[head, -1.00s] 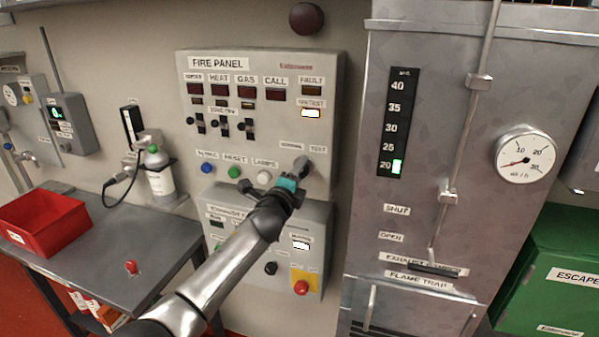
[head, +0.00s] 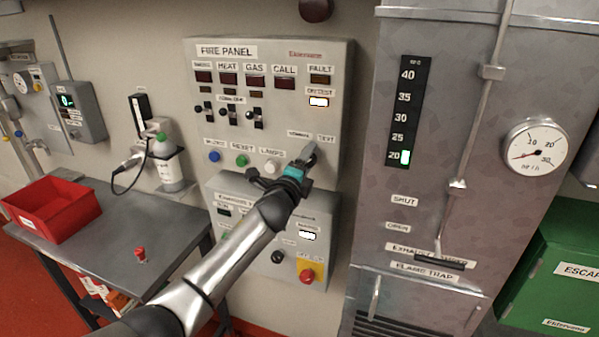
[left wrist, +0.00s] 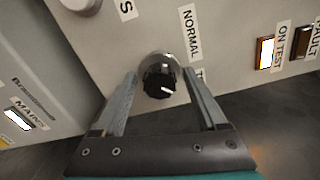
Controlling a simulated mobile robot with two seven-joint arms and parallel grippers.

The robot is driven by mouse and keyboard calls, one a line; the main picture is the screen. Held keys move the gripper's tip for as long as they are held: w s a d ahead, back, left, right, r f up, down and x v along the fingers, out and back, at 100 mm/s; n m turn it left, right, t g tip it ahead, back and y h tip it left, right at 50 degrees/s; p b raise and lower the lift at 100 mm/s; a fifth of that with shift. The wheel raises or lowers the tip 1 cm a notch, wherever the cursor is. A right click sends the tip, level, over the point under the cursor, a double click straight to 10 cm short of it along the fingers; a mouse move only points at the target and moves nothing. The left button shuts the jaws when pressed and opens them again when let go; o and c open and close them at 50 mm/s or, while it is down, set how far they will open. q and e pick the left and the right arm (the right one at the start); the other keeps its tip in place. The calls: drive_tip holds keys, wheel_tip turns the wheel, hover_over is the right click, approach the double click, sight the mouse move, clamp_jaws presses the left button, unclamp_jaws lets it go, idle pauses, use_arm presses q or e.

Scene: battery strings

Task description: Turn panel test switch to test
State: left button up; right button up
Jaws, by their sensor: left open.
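The panel test switch is a round black knob (left wrist: 159,82) with a white mark, between the NORMAL and TEST labels on the fire panel (head: 333,80). In the left wrist view its mark points right and slightly down, roughly toward the partly hidden TEST label. My left gripper (left wrist: 162,78) is open, with one finger on each side of the knob; I cannot tell whether they touch it. In the head view the left gripper (head: 304,160) reaches the panel's lower right and mostly hides the knob. The ON TEST lamp (head: 319,102) is lit.
Blue (head: 214,157), green (head: 242,160) and white (head: 272,166) buttons sit left of the gripper. A lower box with a red button (head: 307,276) is below. A metal cabinet (head: 470,120) stands right. A table with a red bin (head: 50,228) is at left.

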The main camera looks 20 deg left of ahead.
use_arm(q)
drive_tip(key=s, duration=1.5)
drive_tip(key=shift+a, duration=0.3)
